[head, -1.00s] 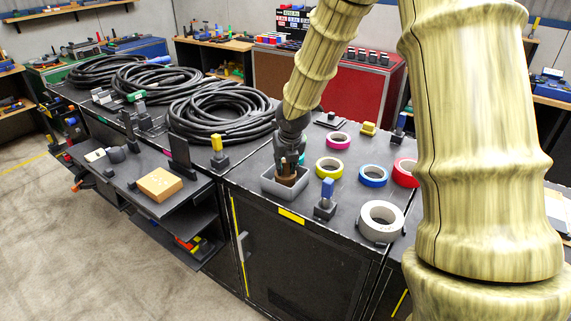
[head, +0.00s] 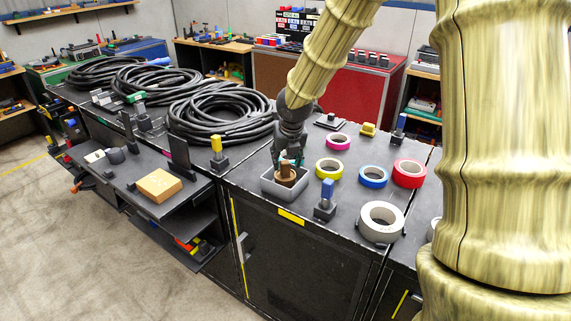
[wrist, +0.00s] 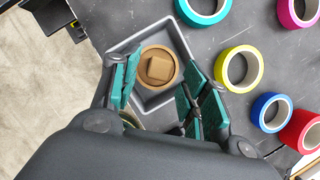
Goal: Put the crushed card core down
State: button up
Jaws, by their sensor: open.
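The crushed card core (head: 286,174) is a brown ring-like piece with a squarish top, sitting inside a grey open tray (head: 268,184) at the front left of the black cabinet top. In the wrist view the core (wrist: 158,66) rests inside the tray (wrist: 172,30), with tray floor showing beside it. My gripper (head: 290,160) is just above and behind the core. In the wrist view my gripper (wrist: 158,88) is open, its teal finger pads apart on both sides, not touching the core as far as I can see.
Rolls of tape stand right of the tray: yellow (head: 329,169), pink (head: 338,141), blue (head: 373,176), red (head: 409,173) and white (head: 382,222). A blue-topped post (head: 326,199) stands close in front. Black cable coils (head: 220,112) lie behind left. A cardboard box (head: 159,185) sits on the left shelf.

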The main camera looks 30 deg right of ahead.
jog(key=v, duration=0.8)
jog(key=shift+b, duration=0.3)
jog(key=shift+r, duration=0.1)
jog(key=shift+a, duration=0.15)
